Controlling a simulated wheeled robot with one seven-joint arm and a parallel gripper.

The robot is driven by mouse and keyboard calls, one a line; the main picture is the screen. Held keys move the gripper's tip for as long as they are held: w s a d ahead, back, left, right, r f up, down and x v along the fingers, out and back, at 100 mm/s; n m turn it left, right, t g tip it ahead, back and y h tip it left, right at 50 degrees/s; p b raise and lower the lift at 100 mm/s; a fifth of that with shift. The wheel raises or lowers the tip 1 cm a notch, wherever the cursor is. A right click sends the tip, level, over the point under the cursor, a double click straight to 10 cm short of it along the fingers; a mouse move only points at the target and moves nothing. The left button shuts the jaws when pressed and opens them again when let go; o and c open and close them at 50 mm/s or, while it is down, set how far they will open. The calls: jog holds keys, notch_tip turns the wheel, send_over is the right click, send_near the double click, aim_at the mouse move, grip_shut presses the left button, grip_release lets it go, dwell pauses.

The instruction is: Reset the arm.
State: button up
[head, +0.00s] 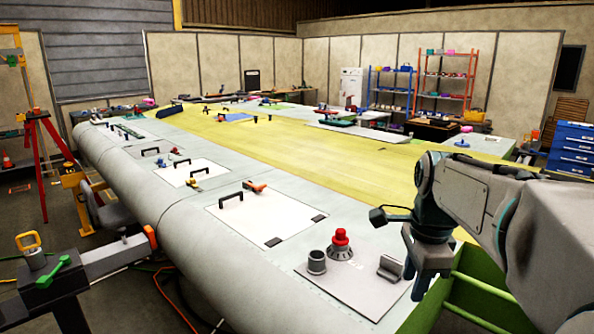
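My arm comes in from the right edge of the head view, bent at a joint, with its end hanging down over the near right part of the wing. My gripper (424,286) is small and dark here and points down at the right edge of a grey plate (352,292). Its fingers are too small and dark to tell whether they are open or shut, and I see nothing clearly held. On the plate stand a red-topped knob (341,243), a dark grey cup (317,262) and a grey angled block (390,268), all left of my gripper.
The long wing (330,150) fills the middle, with white panels, black handles and an orange-handled tool (254,187) on it. A green rail frame (478,297) stands close under my arm. A jig arm (85,272) is at lower left, a red tripod (45,150) behind it.

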jog(key=s+a+f+n+t, duration=0.1)
jog(key=s+a+f+n, duration=0.2)
jog(key=s+n, duration=0.3)
jog(key=s+a+f+n+t, duration=0.1)
jog(key=s+a+f+n, duration=0.2)
jog(key=n, duration=0.9)
jog(key=s+f, duration=0.2)
jog(key=s, duration=0.2)
jog(key=shift+s+f, duration=0.15)
jog(key=shift+f, duration=0.25)
